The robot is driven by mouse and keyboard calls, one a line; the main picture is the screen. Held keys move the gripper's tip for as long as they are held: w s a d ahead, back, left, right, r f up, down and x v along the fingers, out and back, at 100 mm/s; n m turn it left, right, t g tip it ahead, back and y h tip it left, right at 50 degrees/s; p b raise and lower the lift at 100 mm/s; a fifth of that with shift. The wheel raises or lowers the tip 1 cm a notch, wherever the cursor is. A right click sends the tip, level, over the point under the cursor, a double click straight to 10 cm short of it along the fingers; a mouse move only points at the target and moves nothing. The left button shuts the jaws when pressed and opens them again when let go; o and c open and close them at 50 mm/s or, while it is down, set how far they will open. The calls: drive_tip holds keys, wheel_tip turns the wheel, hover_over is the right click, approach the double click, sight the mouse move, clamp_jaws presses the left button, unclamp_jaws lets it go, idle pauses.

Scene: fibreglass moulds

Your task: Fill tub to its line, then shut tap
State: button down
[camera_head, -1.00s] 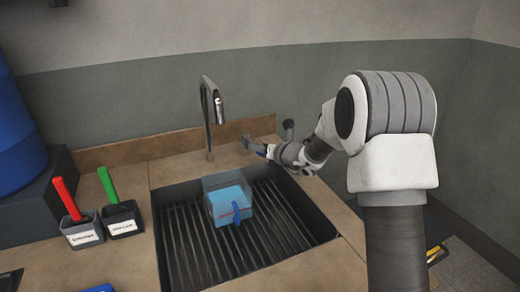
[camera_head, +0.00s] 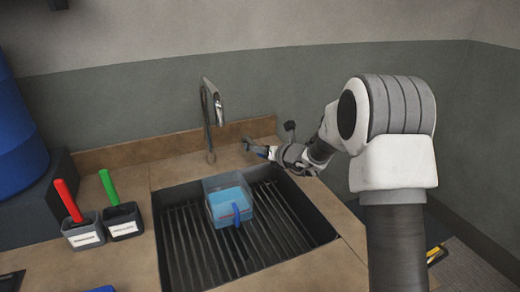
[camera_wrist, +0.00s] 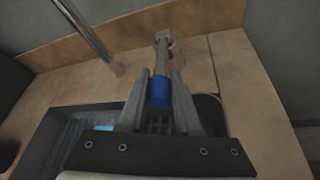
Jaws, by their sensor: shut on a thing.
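The tub (camera_head: 213,186) is a clear box with a blue handle (camera_head: 236,214), standing on the sink's ribbed floor in the head view. Light blue water (camera_head: 228,201) lies in it; I cannot make out a fill line. The tap spout (camera_head: 211,100) curves above the sink behind the tub; no clear stream shows. My gripper (camera_head: 263,153) is at the tap lever (camera_head: 250,144), right of the spout. In the wrist view my gripper (camera_wrist: 159,80) is shut on the lever's blue grip (camera_wrist: 159,94), with its grey stem (camera_wrist: 162,55) beyond. The tub is mostly hidden there.
Two dark holders stand left of the sink (camera_head: 170,255), one with a red handle (camera_head: 67,200), one with a green handle (camera_head: 108,186). A blue barrel (camera_head: 18,140) stands at the far left. The low back ledge (camera_head: 120,155) runs behind the counter.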

drive_tip(key=shift+w+d+r+n+g+y+p, duration=0.1)
drive_tip(key=shift+w+d+n+g+y+p, duration=0.5)
drive_tip(key=shift+p, duration=0.8)
drive_tip(key=shift+w+d+n+g+y+p, duration=0.25)
drive_tip(key=shift+d+n+g+y+p, duration=0.55)
drive_tip(key=shift+p, duration=0.55)
drive_tip(key=shift+a, duration=0.15)
drive_tip(key=c, duration=0.6)
unclamp_jaws()
drive_tip(key=v, duration=1.7)
drive_tip(key=shift+s+p, duration=0.35)
drive_tip(key=shift+p, duration=0.05)
